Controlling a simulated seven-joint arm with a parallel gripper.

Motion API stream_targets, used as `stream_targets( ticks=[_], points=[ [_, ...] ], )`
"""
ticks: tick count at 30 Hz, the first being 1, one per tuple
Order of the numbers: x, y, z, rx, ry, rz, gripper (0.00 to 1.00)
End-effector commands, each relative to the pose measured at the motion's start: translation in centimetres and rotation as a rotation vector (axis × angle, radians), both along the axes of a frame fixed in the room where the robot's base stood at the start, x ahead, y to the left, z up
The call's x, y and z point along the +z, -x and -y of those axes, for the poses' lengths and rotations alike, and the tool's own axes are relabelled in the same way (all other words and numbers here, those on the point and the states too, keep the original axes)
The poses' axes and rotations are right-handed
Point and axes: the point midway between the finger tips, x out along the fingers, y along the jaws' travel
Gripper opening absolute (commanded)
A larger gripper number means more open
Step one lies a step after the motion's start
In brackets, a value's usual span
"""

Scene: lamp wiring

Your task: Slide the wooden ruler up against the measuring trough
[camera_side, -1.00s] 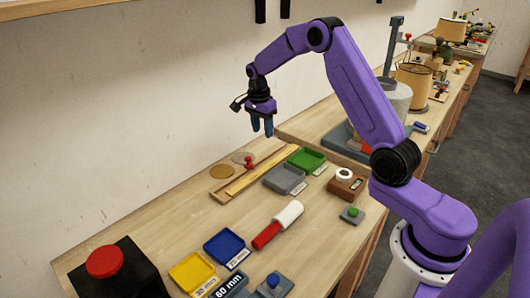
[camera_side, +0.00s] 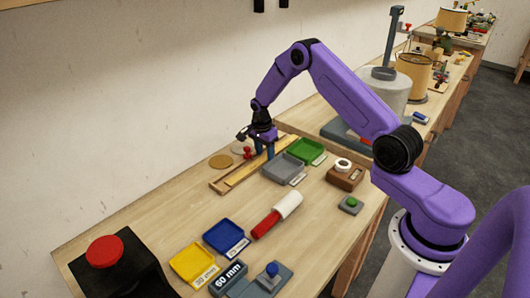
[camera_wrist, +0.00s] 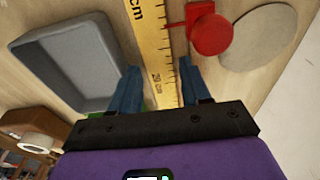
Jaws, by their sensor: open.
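In the wrist view the ruler (camera_wrist: 150,35) shows black marks and runs between my fingers. My gripper (camera_side: 265,153) is low over the far part of the ruler, fingers pointing down. In the wrist view my gripper (camera_wrist: 160,68) is open, with one blue finger on each side of the ruler. I cannot tell whether the fingers touch it. The ruler's far end is hidden by my gripper.
A grey tray (camera_side: 283,169) and a green tray (camera_side: 305,150) lie close to the right. A red knob (camera_side: 247,151) and round discs lie on the wall side; the red knob (camera_wrist: 211,34) is near one finger. A red-and-white cylinder (camera_side: 277,215) lies in front.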

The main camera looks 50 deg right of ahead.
Motion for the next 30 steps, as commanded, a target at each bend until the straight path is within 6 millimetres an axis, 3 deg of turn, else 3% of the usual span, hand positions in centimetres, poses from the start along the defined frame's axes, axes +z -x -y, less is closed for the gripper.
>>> stream_targets(
  ticks=[11, 15, 30],
  points=[
    [-0.4, 0.0, 0.1, 0.0, 0.0, 0.0, 0.47],
    [-0.3, 0.0, 0.1, 0.0, 0.0, -0.001, 0.03],
    [-0.3, 0.0, -1.6, 0.002, 0.0, -0.001, 0.03]
  ],
)
